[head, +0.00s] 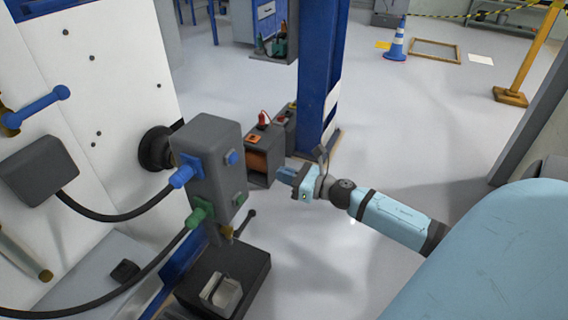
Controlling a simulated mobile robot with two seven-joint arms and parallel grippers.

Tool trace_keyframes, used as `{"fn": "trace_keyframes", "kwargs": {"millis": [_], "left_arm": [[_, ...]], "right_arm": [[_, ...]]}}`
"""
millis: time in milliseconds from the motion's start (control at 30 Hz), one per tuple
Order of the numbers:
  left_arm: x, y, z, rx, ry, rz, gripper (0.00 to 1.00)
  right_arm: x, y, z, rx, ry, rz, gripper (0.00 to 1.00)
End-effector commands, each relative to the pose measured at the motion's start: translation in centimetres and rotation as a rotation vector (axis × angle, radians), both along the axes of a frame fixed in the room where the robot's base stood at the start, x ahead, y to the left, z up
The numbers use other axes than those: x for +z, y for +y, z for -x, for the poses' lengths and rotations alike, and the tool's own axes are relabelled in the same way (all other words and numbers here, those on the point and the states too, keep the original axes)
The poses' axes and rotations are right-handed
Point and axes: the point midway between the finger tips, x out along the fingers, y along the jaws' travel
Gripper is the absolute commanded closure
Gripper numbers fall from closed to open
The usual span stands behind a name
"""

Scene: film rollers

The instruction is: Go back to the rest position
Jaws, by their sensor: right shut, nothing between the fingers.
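My right gripper (286,173) is at the end of the light-blue arm that reaches in from the right. Its fingertips are shut and empty, close to a grey box (262,158) with an orange-brown inside. I cannot tell whether they touch it. My left gripper does not show.
A blue post (317,80) rises behind. A dark box (240,275) sits below. The floor (420,130) at the right is clear.

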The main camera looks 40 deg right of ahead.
Motion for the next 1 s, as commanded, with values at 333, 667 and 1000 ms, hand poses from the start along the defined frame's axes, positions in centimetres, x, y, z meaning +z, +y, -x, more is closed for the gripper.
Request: {"fn": "trace_keyframes", "kwargs": {"millis": [333, 667, 1000], "left_arm": [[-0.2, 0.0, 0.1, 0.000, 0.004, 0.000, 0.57], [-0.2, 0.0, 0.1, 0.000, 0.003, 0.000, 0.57], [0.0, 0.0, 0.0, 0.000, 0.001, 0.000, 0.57]], "right_arm": [[-0.1, 0.1, 0.0, -0.001, 0.003, -0.007, 1.00], [-6.4, 7.3, 5.8, -0.207, 0.411, -1.046, 1.00], [-12.8, 18.8, 15.6, -0.658, 0.920, -2.457, 1.00]]}}
